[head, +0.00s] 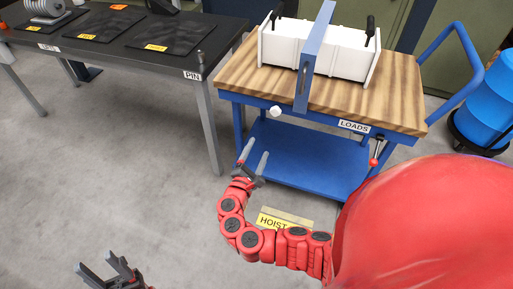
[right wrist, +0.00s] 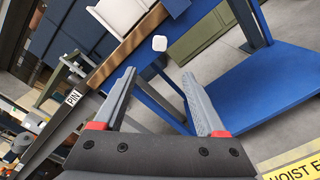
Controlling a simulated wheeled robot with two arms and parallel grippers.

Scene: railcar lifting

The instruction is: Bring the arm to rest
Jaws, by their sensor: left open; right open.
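My right arm is red and reaches in from the right of the head view. Its gripper (head: 254,160) is open and empty, in front of the blue cart (head: 300,165). In the right wrist view its two grey fingers (right wrist: 158,88) stand apart with nothing between them. They point toward the cart's front, where a white knob (right wrist: 159,43) shows. My left gripper (head: 108,268) is open and empty over the floor at the bottom left of the head view. Most of my left arm is out of view.
A white load (head: 335,50) with black handles and a blue bar (head: 313,60) across it stands on the cart's wooden top (head: 235,72). A dark table (head: 130,52) stands at the left. A yellow floor label (head: 275,223) lies before the cart. Grey floor at left is clear.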

